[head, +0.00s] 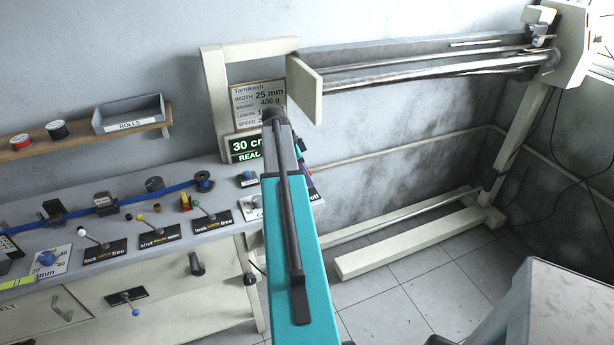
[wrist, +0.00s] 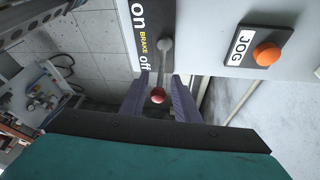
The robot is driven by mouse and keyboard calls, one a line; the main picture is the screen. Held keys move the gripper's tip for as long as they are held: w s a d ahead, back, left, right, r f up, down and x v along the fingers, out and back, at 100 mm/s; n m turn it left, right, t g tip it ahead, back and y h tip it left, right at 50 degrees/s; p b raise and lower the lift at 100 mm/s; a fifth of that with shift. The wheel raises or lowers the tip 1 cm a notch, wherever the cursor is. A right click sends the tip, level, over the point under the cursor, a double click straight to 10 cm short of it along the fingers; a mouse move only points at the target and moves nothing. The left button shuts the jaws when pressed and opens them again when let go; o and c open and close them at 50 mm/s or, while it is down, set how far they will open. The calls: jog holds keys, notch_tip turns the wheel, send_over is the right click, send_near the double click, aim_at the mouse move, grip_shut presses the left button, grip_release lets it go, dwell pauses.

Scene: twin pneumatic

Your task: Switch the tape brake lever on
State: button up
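The brake lever is in the wrist view, a grey stem with a red ball knob (wrist: 158,97) on a black plate (wrist: 133,30) marked "on", "BRAKE" and "off". The knob lies at the "off" end. My gripper (wrist: 160,75) is open, with one purple-grey finger on each side of the lever. The knob sits between the fingers; I cannot tell whether either finger touches it.
An orange JOG button (wrist: 266,54) is right of the brake plate in the wrist view. In the head view, several other levers and plates stand on the bench (head: 200,253) at left. A long roller frame (head: 420,70) spans the back right, above open tiled floor (head: 440,295).

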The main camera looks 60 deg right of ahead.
jog(key=shift+s+f, duration=0.1)
jog(key=shift+f, duration=0.1)
jog(key=shift+c, duration=0.5)
grip_shut()
